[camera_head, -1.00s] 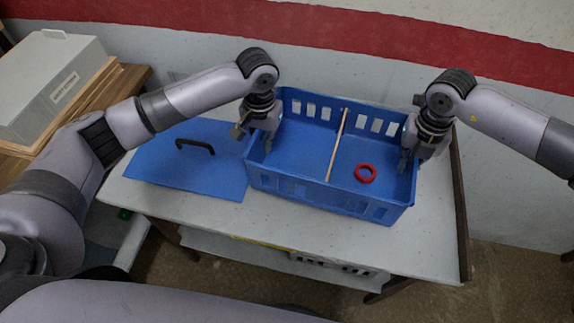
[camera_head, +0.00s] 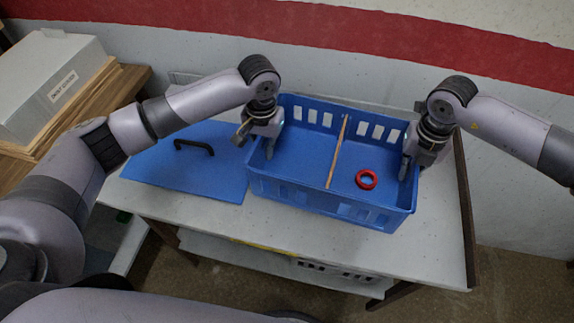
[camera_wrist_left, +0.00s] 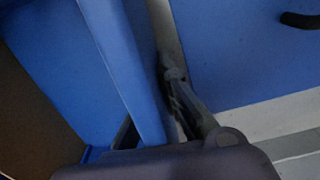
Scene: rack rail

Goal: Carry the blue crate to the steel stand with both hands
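The blue crate (camera_head: 318,206) sits on the light table beside the blue lid (camera_head: 200,178). It holds a wooden divider (camera_head: 337,158) and a red ring (camera_head: 366,180). My left gripper (camera_head: 257,146) is at the crate's left wall, one finger inside and one outside. In the left wrist view, the crate wall (camera_wrist_left: 128,70) runs between the fingers, and the visible finger stands slightly apart from it. My right gripper (camera_head: 408,166) is at the right wall with a finger inside; its other finger is hidden. I cannot identify the steel stand.
The lid has a black handle (camera_head: 194,147) and lies flat left of the crate. A grey box (camera_head: 48,80) rests on wooden boards at the far left. A wall stands close behind the table (camera_head: 330,250). The table's front strip is clear.

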